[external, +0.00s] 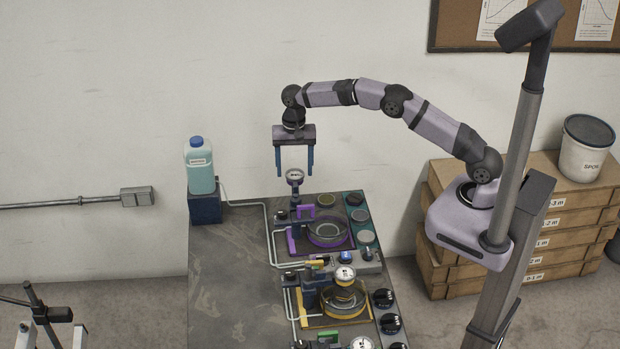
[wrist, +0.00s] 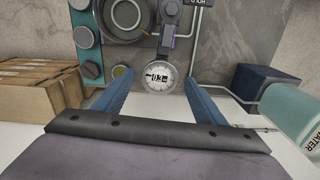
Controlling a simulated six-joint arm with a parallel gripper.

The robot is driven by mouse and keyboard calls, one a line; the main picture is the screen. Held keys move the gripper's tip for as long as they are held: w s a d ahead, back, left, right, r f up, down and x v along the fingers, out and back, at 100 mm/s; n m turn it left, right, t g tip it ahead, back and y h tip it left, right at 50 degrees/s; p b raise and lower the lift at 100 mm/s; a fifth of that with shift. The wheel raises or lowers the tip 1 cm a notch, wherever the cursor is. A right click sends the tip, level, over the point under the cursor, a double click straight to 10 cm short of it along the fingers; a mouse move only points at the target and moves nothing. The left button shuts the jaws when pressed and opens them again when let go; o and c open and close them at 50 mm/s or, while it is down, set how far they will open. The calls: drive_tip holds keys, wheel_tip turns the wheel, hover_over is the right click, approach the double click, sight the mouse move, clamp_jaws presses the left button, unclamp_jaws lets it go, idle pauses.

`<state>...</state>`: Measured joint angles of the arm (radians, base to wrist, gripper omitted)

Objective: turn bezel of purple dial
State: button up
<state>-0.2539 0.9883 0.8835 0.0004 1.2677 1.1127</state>
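The purple dial (external: 295,176) is a small round gauge with a pale face, raised on a stem at the back of the purple fixture (external: 290,243). In the wrist view the dial (wrist: 160,78) faces the camera, with a light ring around its face and a dark reading window. My gripper (external: 294,170) points down over the dial. Its two blue fingers are spread wide, one to each side of the dial, with gaps visible in the wrist view (wrist: 160,82). The gripper is open and holds nothing. I cannot tell the exact height of the fingertips against the bezel.
A second gauge (external: 345,275) stands on the yellow fixture (external: 342,318) nearer the front. Several knobs (external: 383,298) line the bench's right side. A water bottle (external: 200,166) stands on a dark block (external: 205,207) at the back left. The bench's left part (external: 225,290) is clear.

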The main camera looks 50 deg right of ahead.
sight(298, 173)
drive_tip(key=shift+r, duration=0.1)
wheel_tip(298, 173, up, 7)
drive_tip(key=b, duration=0.2)
idle(0.5)
idle(0.5)
drive_tip(key=shift+s+d, duration=0.25)
drive_tip(key=shift+d, duration=0.2)
drive_tip(key=s+d+f+n+b, duration=0.1)
drive_tip(key=s+d+f+n, duration=0.2)
drive_tip(key=s, duration=0.7)
drive_tip(key=s+d+f+n+b, duration=0.2)
drive_tip(key=s+d+f, duration=0.3)
drive_tip(key=s, duration=0.6)
drive_tip(key=s+d+f+n+b, duration=0.2)
drive_tip(key=s+d+f+n, duration=0.2)
drive_tip(key=s, duration=0.7)
drive_tip(key=shift+s+d+f+n, duration=0.2)
drive_tip(key=shift+d+f+n, duration=0.25)
drive_tip(key=shift+d, duration=0.25)
